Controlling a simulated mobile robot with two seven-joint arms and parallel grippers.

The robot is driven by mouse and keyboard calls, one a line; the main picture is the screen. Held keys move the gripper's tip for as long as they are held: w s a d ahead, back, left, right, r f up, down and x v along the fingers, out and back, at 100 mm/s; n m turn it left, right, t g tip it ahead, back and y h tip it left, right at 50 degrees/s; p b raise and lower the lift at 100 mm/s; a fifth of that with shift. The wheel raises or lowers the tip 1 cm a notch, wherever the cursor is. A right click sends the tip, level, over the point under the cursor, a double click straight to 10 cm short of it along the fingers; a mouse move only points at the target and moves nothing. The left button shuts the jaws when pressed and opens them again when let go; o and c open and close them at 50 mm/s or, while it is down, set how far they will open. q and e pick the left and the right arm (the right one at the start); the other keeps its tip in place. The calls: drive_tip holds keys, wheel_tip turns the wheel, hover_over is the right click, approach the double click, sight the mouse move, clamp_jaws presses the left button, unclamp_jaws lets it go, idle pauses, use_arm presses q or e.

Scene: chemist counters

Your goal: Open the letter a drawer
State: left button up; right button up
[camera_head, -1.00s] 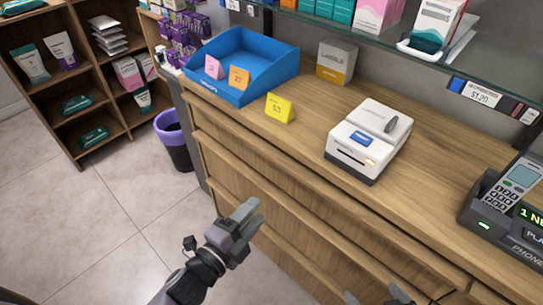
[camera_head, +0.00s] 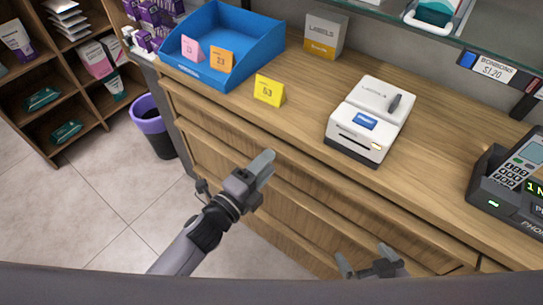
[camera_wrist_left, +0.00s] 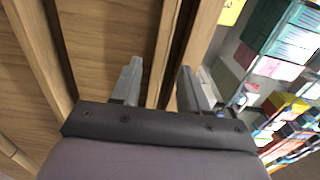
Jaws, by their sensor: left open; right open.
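The wooden counter has stacked drawer fronts along its front face. The upper drawer front (camera_head: 215,122) and a lower drawer front (camera_head: 300,207) look closed in the head view; I can read no letter on either. My left gripper (camera_head: 264,168) is open and empty in front of the drawers. In the left wrist view its two fingers (camera_wrist_left: 160,68) are apart, with wooden edges and a dark gap (camera_wrist_left: 180,50) between and beyond them; I cannot tell whether they touch. My right gripper (camera_head: 365,258) is open and empty, low in front of the counter further right.
A purple-rimmed bin (camera_head: 157,130) and shelves (camera_head: 90,112) stand left. The tiled floor is clear.

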use_arm(q)
drive_tip(key=shift+x, duration=1.45)
clamp_jaws()
drive_tip(key=shift+a, duration=0.15)
